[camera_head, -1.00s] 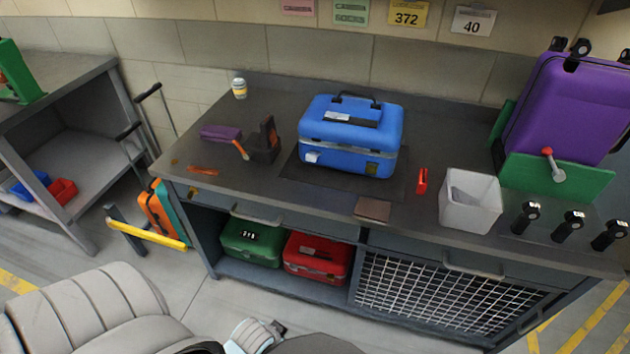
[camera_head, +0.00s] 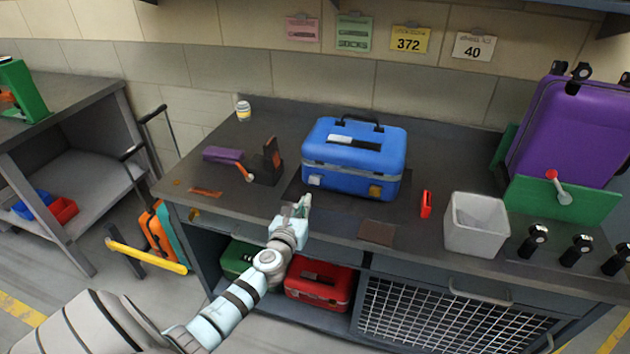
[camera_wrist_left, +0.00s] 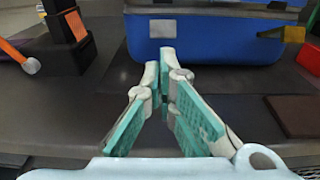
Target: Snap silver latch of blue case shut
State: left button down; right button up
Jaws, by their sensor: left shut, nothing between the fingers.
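The blue case (camera_head: 335,178) stands closed on a dark mat on the workbench, black handle on top. Its front has a pale silver latch (camera_head: 314,181) at the left and a brass-coloured latch (camera_head: 375,191) at the right. In the left wrist view the silver latch (camera_wrist_left: 162,28) is straight beyond my fingertips; I cannot tell whether it is snapped. My left gripper (camera_head: 303,203) is shut and empty, in front of the case's lower left front and apart from it. Its fingertips (camera_wrist_left: 161,60) meet in the left wrist view. My right gripper is not in view.
Left of the case are a purple box (camera_head: 223,154) and a dark stand (camera_head: 270,163) with an orange-handled tool. To the right are a red item (camera_head: 426,204), a brown pad (camera_head: 376,232) and a white bin (camera_head: 475,238). A purple suitcase (camera_head: 570,130) stands far right.

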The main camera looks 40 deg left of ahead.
aim_at(316, 179)
pick_arm(q)
jog(key=shift+w+a+f+b, duration=0.25)
jog(key=shift+w+f+b, duration=0.8)
jog(key=shift+w+f, duration=0.15)
jog(key=shift+r+x, duration=0.1)
jog(key=shift+x, duration=0.55)
jog(key=shift+r+x, duration=0.15)
jog(key=shift+x, duration=0.5)
jog(key=shift+r+b+x, duration=0.1)
jog(key=shift+b+x, duration=0.55)
jog(key=shift+x, duration=0.55)
jog(key=shift+r+b+x, duration=0.15)
jog(key=shift+b+x, duration=0.5)
jog(key=shift+x, duration=0.6)
jog(key=shift+p+v, duration=0.8)
jog(key=shift+v, duration=0.55)
jog(key=shift+f, duration=0.1)
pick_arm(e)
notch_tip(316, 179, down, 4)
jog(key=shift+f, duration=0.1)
